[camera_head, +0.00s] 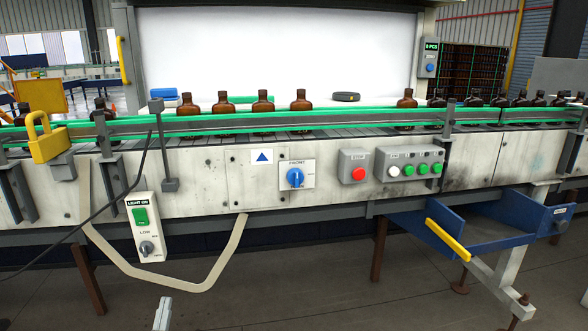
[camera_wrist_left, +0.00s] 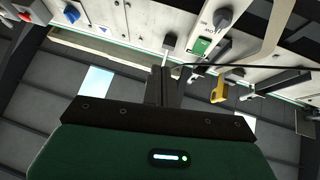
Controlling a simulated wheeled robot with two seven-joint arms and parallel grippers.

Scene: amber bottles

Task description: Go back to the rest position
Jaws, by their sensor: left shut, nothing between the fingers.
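My left gripper (camera_head: 163,312) shows only as a small light grey tip at the bottom edge of the head view, low in front of the conveyor and apart from it. In the left wrist view its fingers (camera_wrist_left: 162,72) are together, with nothing between them. Amber bottles (camera_head: 263,103) stand upright in a row on the conveyor (camera_head: 215,172), behind green guide rails. My right gripper is not in view.
A yellow padlock (camera_head: 47,138) sticks out at the left. A blue chute (camera_head: 480,232) juts out at the right. The floor (camera_head: 310,290) in front is clear.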

